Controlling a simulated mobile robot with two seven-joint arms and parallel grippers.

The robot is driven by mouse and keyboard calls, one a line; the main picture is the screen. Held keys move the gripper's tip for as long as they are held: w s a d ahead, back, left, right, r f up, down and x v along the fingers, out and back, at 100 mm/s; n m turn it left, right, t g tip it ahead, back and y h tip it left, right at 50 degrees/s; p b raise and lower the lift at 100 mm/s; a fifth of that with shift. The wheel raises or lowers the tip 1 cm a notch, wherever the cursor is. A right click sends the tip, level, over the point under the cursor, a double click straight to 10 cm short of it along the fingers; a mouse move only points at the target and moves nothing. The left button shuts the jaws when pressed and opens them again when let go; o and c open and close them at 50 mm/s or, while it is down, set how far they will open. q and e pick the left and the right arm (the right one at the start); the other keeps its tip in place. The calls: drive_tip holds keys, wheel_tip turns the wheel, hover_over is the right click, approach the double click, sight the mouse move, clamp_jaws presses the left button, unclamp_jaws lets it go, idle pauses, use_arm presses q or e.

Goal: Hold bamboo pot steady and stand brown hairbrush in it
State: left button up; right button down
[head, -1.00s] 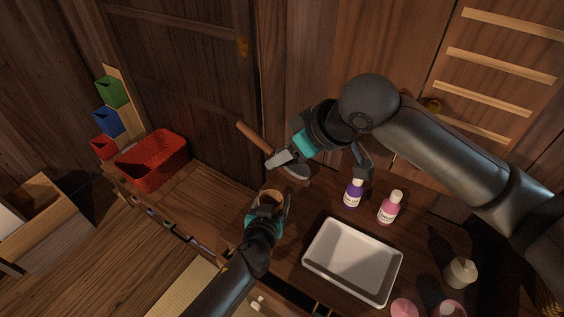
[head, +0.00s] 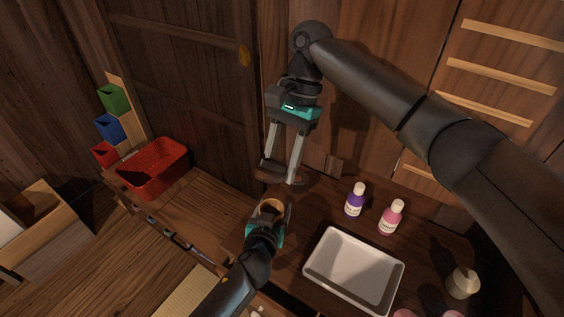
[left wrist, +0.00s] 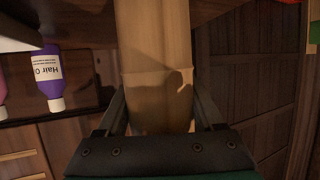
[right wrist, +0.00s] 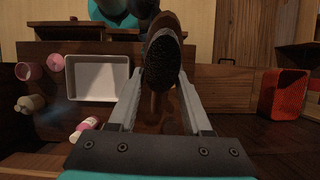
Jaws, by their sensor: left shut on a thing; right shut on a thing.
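The bamboo pot (head: 273,204), a light tan cylinder with an open top, is on the dark wooden surface. My left gripper (head: 268,222) is shut on it; in the left wrist view the pot (left wrist: 157,50) stands between the fingers. My right gripper (head: 281,172) points down above and slightly behind the pot, shut on the brown hairbrush (head: 289,178). In the right wrist view the hairbrush (right wrist: 161,62) shows its dark bristled head between the fingers. The handle is largely hidden in the head view. The brush is apart from the pot opening.
A white tray (head: 316,270) lies right of the pot. A purple bottle (head: 354,202) and a pink bottle (head: 391,219) stand behind it. A cream container (head: 462,283) is at far right. A red basket (head: 154,170) stands left. A wooden wall closes the back.

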drive_tip(key=m+y, duration=0.3)
drive_tip(key=m, duration=0.1)
drive_tip(key=shift+w+d+y, duration=0.1)
drive_tip(key=shift+d+y, duration=0.05)
drive_tip(key=shift+y, duration=0.15)
drive_tip(key=m+y, duration=0.3)
drive_tip(key=shift+w+r+t, duration=0.1)
drive_tip(key=shift+r+t, duration=0.05)
drive_tip(key=shift+t, duration=0.25)
drive_tip(key=m+t+y, duration=0.1)
drive_tip(key=m+y, duration=0.1)
drive_tip(key=m+t+y, duration=0.1)
drive_tip(key=shift+w+r+t, duration=0.3)
drive_tip(key=shift+r, duration=0.1)
drive_tip(key=shift+w+r+m+t+y, duration=0.3)
drive_tip(key=shift+m+t+y, duration=0.3)
drive_tip(key=shift+m+t, duration=0.15)
hover_over(282, 209)
drive_tip(key=shift+f, duration=5.95)
drive_tip(key=shift+c, duration=1.3)
unclamp_jaws()
